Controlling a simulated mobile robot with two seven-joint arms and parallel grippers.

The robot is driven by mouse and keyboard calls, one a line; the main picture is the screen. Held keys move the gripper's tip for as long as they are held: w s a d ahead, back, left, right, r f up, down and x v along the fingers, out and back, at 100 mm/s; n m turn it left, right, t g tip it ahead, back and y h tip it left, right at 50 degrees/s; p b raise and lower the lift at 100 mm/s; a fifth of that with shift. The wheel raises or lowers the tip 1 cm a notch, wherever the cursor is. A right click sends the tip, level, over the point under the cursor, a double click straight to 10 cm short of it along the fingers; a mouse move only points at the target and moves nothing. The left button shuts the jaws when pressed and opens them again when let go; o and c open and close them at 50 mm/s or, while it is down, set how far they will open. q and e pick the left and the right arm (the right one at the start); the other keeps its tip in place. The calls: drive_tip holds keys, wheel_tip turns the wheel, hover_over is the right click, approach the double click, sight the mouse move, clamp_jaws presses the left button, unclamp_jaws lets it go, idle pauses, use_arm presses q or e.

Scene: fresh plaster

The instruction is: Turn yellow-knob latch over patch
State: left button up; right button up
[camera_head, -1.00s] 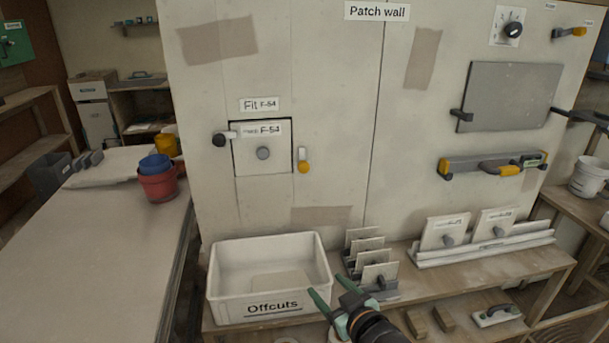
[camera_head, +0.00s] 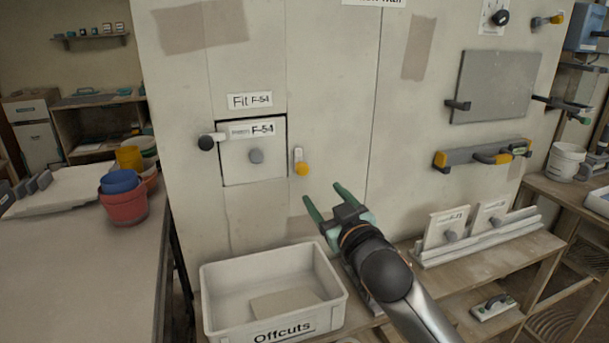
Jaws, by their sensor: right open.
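The square patch (camera_head: 236,163) labelled F-54, with a grey round knob, sits in the wall opening under a "Fit F-54" label. The yellow-knob latch (camera_head: 299,162) is on the wall just right of the patch. It hangs upright, its yellow knob at the lower end, beside the patch and not across it. A black-knob latch (camera_head: 211,139) at the left lies sideways, its pale end reaching the patch's left edge. My right gripper (camera_head: 329,200) is open and empty, below and slightly right of the yellow knob. My left gripper is not in view.
A white Offcuts bin (camera_head: 335,296) stands below the patch. Spare patches (camera_head: 444,229) stand in a rack at the right. A yellow-ended level (camera_head: 470,155) and a grey board (camera_head: 495,88) are on the wall. Red and blue buckets (camera_head: 124,205) stand on the left table.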

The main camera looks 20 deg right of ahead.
sight(304, 170)
drive_tip(key=w, duration=0.5)
drive_tip(key=w+b, duration=0.1)
drive_tip(key=w, duration=0.5)
drive_tip(key=shift+w+a, duration=0.2)
drive_tip(key=shift+w, duration=0.1)
clamp_jaws()
